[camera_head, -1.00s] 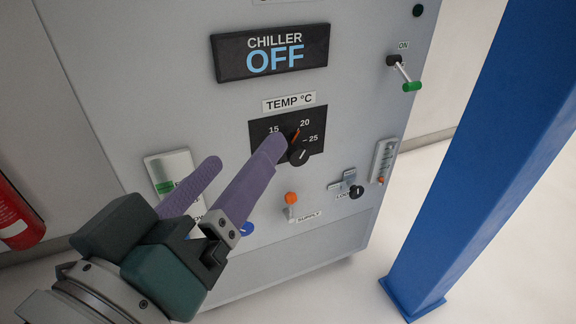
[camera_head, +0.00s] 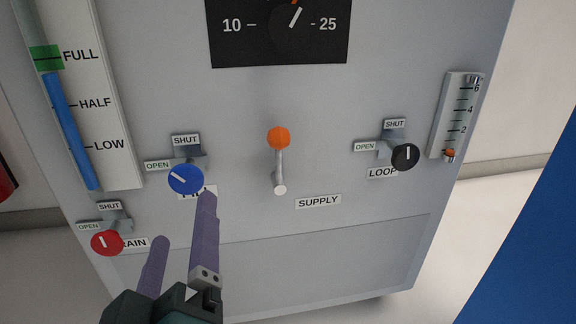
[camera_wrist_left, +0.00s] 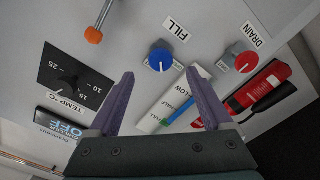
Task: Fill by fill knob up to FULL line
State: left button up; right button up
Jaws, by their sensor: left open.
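The blue FILL knob (camera_head: 185,180) sits on the grey panel below OPEN and SHUT labels, its white mark slanting to the upper left. It also shows in the left wrist view (camera_wrist_left: 160,59). The level gauge (camera_head: 115,165) has a blue column (camera_head: 70,125) whose top is above HALF, just under the green FULL mark (camera_head: 46,58). My left gripper (camera_head: 182,218) is open, its purple fingers just below the knob in the head view. In the left wrist view the knob appears between the fingertips (camera_wrist_left: 160,73), apart from them. The FILL label is partly hidden by a finger.
A red DRAIN knob (camera_head: 107,242) is at lower left. An orange-tipped SUPPLY lever (camera_head: 279,140) and a black LOOP knob (camera_head: 405,157) are to the right. A flow gauge (camera_head: 456,115) is at far right, near a blue post (camera_head: 530,230). The lower panel is bare.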

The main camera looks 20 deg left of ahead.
aim_at(188, 183)
pick_arm(q)
jog(key=b+x, duration=0.3)
jog(key=x, duration=0.6)
jog(key=shift+w+a+r, duration=0.1)
jog(key=shift+a, duration=0.1)
